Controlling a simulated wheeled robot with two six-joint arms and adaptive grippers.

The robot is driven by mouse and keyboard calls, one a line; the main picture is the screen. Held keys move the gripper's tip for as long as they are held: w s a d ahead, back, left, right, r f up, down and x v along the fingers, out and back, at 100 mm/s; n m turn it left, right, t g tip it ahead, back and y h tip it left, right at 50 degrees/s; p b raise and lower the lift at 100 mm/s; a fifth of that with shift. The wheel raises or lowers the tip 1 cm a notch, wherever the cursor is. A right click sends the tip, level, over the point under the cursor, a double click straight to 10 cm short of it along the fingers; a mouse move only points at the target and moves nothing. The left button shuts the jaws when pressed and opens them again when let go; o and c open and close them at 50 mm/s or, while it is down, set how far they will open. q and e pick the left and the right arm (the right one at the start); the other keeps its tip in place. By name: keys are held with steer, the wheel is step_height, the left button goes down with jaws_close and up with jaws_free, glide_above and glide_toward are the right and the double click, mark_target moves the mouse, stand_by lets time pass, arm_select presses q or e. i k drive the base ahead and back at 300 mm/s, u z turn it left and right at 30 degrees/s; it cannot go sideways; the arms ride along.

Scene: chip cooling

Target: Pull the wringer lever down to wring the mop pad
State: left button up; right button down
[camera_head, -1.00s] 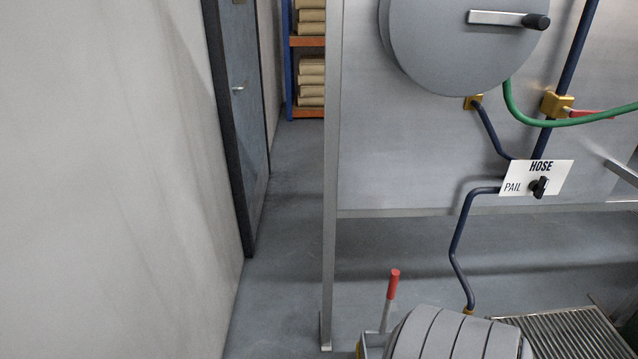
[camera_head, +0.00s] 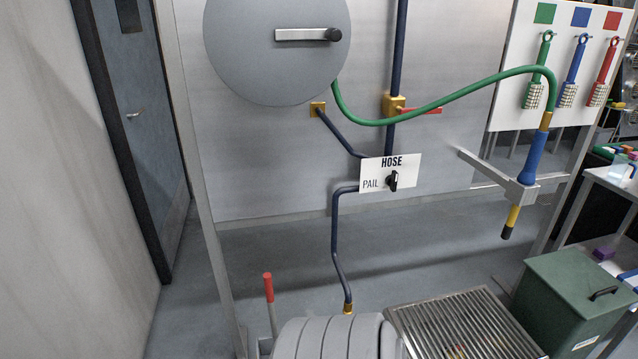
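A lever (camera_head: 269,300) with a red grip on a thin metal rod stands nearly upright at the bottom of the head view, left of centre. It rises just left of a grey, rounded, ribbed thing (camera_head: 330,338) that the lower picture edge cuts off. I cannot tell whether this is the mop pad or part of the wringer. The lever's lower end is near the picture edge. Neither of my grippers shows in this view.
A dark blue pipe (camera_head: 337,240) comes down behind the ribbed thing. A floor grate (camera_head: 465,325) and a green lidded bin (camera_head: 570,300) stand to the right. A hose nozzle (camera_head: 523,195) hangs on a bracket. Open floor (camera_head: 205,290) lies left of the lever.

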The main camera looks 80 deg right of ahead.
mark_target(266, 343)
steer(key=k, duration=0.45)
steer(key=z, duration=0.85)
